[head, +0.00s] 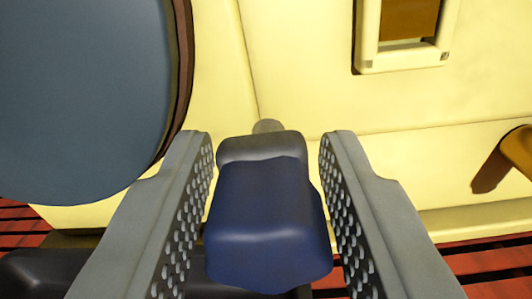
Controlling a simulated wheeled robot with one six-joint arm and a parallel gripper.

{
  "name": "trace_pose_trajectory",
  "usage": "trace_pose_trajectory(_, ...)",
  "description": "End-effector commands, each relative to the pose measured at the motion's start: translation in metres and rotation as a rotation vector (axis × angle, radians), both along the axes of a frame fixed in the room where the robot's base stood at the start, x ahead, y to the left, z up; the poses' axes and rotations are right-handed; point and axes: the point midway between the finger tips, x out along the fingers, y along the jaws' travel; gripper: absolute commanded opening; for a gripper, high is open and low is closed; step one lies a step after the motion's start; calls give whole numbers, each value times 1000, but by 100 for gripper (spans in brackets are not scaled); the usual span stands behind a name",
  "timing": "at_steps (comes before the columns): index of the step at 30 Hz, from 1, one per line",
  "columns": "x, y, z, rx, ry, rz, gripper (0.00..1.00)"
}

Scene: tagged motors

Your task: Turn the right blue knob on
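A dark blue knob (265,220) with a dark grey collar behind it is in the lower middle of the head view. A short grey shaft (267,126) shows just beyond it, over the cream panel. My gripper (267,142) is open around the knob, with one perforated grey finger on its left and one on its right. A narrow gap shows between the knob and the upper part of each finger. Lower down, the knob comes close to both fingers, and I cannot tell whether it touches them.
A large round blue-grey disc (75,90) with a brown rim fills the upper left. The cream panel (300,60) carries a framed orange-brown switch (408,18) at the upper right. An orange-brown part (518,148) juts in at the right edge. Red slatted flooring (490,270) lies below.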

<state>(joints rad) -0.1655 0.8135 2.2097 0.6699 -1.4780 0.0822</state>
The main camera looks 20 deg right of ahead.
Motion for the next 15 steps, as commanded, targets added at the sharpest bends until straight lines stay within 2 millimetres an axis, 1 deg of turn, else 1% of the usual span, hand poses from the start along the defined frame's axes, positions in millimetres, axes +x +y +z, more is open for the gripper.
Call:
trace_pose_trajectory(4, 0, 0, 0, 0, 0, 0, 36)
trace_pose_trajectory(5, 0, 0, 0, 0, 0, 0, 30)
trace_pose_trajectory(6, 0, 0, 0, 0, 0, 0, 22)
trace_pose_trajectory(9, 0, 0, 0, 0, 0, 0, 4)
trace_pose_trajectory(15, 0, 0, 0, 8, -4, 0, 4)
